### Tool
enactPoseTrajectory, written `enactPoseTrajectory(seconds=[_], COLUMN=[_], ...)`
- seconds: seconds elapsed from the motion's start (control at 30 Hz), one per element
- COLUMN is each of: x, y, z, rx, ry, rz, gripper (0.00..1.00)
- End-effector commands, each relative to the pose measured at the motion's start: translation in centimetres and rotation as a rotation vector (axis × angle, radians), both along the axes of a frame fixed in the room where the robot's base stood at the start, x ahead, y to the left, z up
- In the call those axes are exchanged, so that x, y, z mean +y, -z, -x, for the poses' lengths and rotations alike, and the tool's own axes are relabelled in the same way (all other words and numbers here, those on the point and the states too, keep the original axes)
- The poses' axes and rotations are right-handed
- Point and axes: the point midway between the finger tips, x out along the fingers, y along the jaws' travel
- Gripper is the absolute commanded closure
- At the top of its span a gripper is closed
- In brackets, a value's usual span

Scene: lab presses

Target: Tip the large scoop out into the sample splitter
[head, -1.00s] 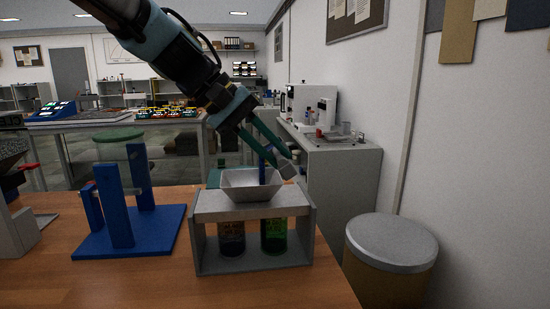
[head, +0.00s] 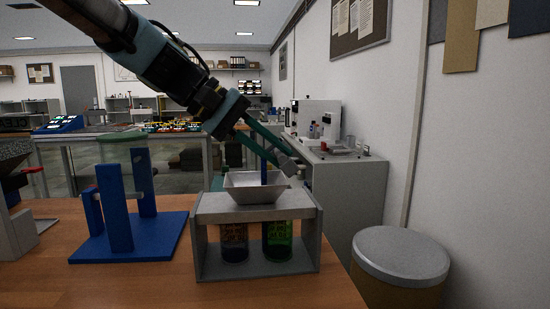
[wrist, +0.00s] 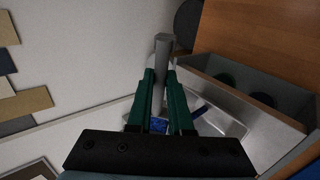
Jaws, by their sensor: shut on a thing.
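The sample splitter is a grey frame (head: 311,242) with a pale metal hopper (head: 262,187) on top. A dark jar (head: 234,242) and a green jar (head: 277,240) stand beneath it. My gripper (head: 276,155) slants down from the upper left, its teal fingertips just above and behind the hopper's right side. It is shut on a grey bar-like piece (wrist: 163,48), apparently the large scoop's handle; its end (head: 289,165) shows at the fingertips in the head view. The hopper's interior (wrist: 224,122) shows beside the fingers in the wrist view.
A blue stand (head: 120,215) with a green top is left of the splitter. A lidded drum (head: 402,255) stands at the right, past the wooden table's edge. A side bench (head: 345,185) with lab equipment is behind. The table front (head: 130,285) is clear.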

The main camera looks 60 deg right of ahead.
Motion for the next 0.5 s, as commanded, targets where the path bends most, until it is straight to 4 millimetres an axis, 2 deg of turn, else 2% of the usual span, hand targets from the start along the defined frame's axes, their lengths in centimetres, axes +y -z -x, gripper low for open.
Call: enactPoseTrajectory(seconds=[0.5], x=[0.31], y=[0.55], z=[-0.44], rx=[0.060], ry=[-0.001], rz=[0.043], gripper=[1.00])
